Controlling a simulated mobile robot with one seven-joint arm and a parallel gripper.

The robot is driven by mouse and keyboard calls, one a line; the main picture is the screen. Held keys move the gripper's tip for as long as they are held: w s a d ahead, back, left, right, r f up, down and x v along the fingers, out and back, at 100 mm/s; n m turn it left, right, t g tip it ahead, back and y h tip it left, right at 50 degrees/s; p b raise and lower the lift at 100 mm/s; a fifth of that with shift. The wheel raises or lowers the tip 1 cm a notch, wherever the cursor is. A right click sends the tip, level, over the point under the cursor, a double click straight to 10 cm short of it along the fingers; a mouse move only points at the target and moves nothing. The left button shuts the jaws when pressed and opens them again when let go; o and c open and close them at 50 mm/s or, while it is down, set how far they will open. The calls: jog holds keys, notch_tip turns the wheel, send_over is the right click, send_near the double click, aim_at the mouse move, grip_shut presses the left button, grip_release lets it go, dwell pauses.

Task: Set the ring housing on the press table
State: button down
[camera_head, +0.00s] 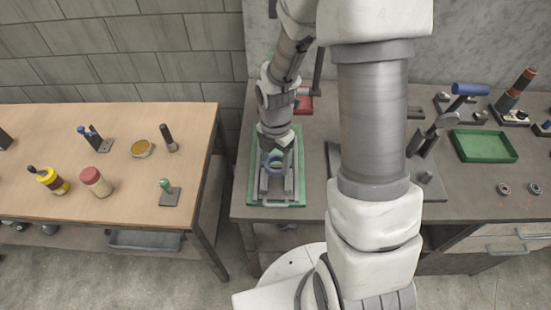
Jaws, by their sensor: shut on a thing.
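My gripper (275,190) points down over a green tray (297,200) on the grey workbench, left of my large arm link. A blue ring-shaped part (273,156) shows at the gripper; it appears to be the ring housing, and the jaws are shut on it. The fingertips are small and partly merge with grey shapes in the tray, so contact with the tray cannot be told. A dark plate with an upright lever device (425,180), possibly the press table, stands right of my arm link, which hides part of it.
A green tray (485,146), two small dark rings (505,188) and blue-handled tools (470,89) lie on the bench at right. A red item (304,105) is behind my gripper. A wooden table (120,175) at left holds bottles and small fixtures; a gap separates it from the bench.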

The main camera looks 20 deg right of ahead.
jog(key=shift+f+b, duration=1.95)
jog(key=shift+f, duration=0.65)
dwell(1.7)
grip_release()
notch_tip(320, 180, up, 17)
jog(key=p, duration=0.2)
jog(key=s+r+m+t, duration=0.5)
jog(key=s+r+m, duration=0.7)
jog(key=m, duration=1.3)
jog(key=shift+s+d+r+t, duration=0.15)
jog(key=shift+s+r+t, duration=0.2)
jog(key=shift+s, duration=0.5)
